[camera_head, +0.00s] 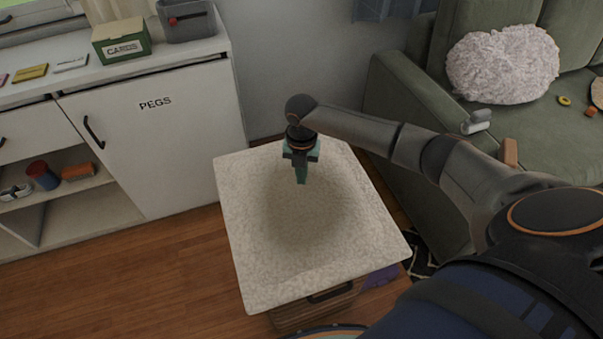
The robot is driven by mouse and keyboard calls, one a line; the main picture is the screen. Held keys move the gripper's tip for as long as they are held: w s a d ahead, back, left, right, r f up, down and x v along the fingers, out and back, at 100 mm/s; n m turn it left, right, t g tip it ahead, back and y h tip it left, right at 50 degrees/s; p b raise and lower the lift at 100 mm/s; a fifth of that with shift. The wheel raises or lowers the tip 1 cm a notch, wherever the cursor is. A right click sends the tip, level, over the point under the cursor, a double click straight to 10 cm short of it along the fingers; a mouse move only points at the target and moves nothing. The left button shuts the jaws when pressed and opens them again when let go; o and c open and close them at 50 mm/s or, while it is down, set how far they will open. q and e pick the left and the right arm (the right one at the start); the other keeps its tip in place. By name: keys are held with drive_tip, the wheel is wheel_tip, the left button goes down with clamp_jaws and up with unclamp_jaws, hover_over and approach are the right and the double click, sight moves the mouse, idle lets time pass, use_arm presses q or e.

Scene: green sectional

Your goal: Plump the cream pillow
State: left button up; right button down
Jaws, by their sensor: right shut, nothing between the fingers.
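A large square cream pillow (270,262) with a speckled, nubby surface lies flat in the middle of the view. A wide darker patch, like a shadow or a dip, spreads over its centre. My right gripper (301,181) points down over the far half of the pillow, its teal fingers shut and empty. I cannot tell whether the fingertips touch the pillow. My left gripper is not in view.
A woven basket (310,314) with a dark handle shows under the pillow's front edge. A white cabinet (170,170) marked PEGS stands at left. A green sofa (545,135) at right holds a pale fluffy pillow (503,65) and small items. Wood floor (150,275) is clear at front left.

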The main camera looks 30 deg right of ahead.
drive_tip(key=shift+f, duration=0.6)
drive_tip(key=shift+s+f, duration=0.15)
idle(0.8)
drive_tip(key=shift+r+p, duration=0.95)
drive_tip(key=shift+p, duration=0.1)
drive_tip(key=shift+f, duration=0.2)
drive_tip(key=shift+f+b, duration=0.45)
drive_tip(key=shift+f, duration=0.05)
